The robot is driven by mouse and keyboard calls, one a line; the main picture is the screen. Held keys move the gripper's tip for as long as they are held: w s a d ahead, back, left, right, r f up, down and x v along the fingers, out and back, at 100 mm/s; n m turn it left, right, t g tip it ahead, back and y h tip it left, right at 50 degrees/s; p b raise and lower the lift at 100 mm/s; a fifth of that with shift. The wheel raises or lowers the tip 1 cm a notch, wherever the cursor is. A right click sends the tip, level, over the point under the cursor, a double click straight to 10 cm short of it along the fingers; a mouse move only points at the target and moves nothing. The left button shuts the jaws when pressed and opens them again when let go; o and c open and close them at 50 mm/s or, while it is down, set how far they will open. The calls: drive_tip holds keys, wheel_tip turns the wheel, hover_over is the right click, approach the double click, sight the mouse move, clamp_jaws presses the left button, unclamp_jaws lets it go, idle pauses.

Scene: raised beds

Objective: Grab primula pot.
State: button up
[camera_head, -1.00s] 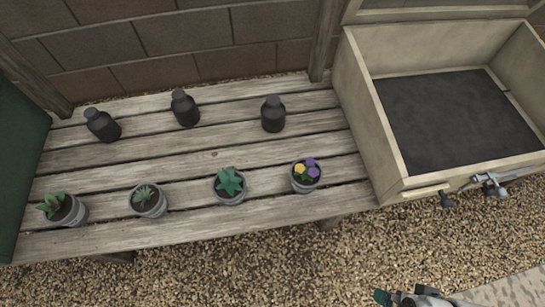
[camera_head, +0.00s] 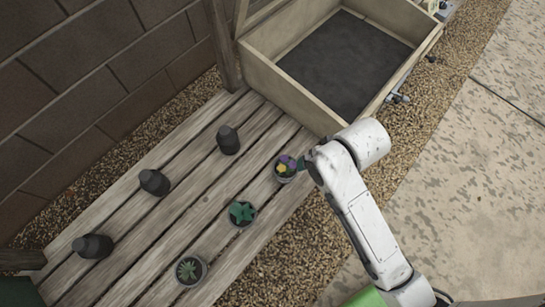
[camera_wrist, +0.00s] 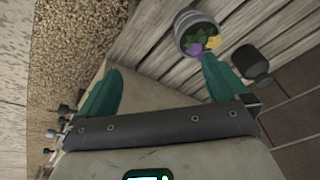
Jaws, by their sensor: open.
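The primula pot (camera_head: 287,167), a small grey pot with yellow and purple flowers and green leaves, stands on the wooden bench near its right end. In the wrist view the primula pot (camera_wrist: 196,30) shows at the top, just beyond the tip of the right-hand finger. My gripper (camera_wrist: 160,78) has two green fingers spread wide, with nothing between them. In the head view my white arm reaches in from the lower right, and its end hides most of the gripper beside the pot. I cannot tell whether a finger touches the pot.
Two succulent pots (camera_head: 242,213) (camera_head: 188,270) stand along the bench's front edge. Three dark bottles (camera_head: 228,140) (camera_head: 154,182) (camera_head: 92,247) stand behind them. A wooden raised bed (camera_head: 292,92) with dark soil adjoins the bench's right end. Gravel and paving lie in front.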

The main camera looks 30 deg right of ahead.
sight(286, 167)
drive_tip(key=w+a+m+g+p, duration=0.1)
drive_tip(key=w+a+m, duration=0.1)
drive_tip(key=m, duration=0.2)
drive_tip(key=w+a+f+m+p, duration=0.1)
drive_tip(key=w+a+m, duration=0.1)
drive_tip(key=m, duration=0.2)
drive_tip(key=w+a+f+m+g+p, duration=0.1)
drive_tip(key=w+a+m, duration=0.1)
drive_tip(key=m, duration=0.3)
drive_tip(key=shift+w+g, duration=0.15)
drive_tip(key=shift+g, duration=0.15)
drive_tip(key=shift+a+f+m, duration=0.2)
drive_tip(key=shift+f+m, duration=0.25)
drive_tip(key=shift+m, duration=0.35)
wheel_tip(286, 167, down, 6)
drive_tip(key=shift+r+b, duration=0.15)
drive_tip(key=shift+b, duration=0.55)
drive_tip(key=shift+w+d+f+b, duration=0.15)
drive_tip(key=shift+f+b, duration=0.25)
drive_tip(key=shift+f, duration=0.9)
drive_tip(key=shift+w+d+f+b, duration=0.1)
drive_tip(key=shift+f+b, duration=0.25)
drive_tip(key=shift+f, duration=0.9)
drive_tip(key=shift+c, duration=0.4)
drive_tip(key=c, duration=0.9)
drive_tip(key=shift+c, duration=0.3)
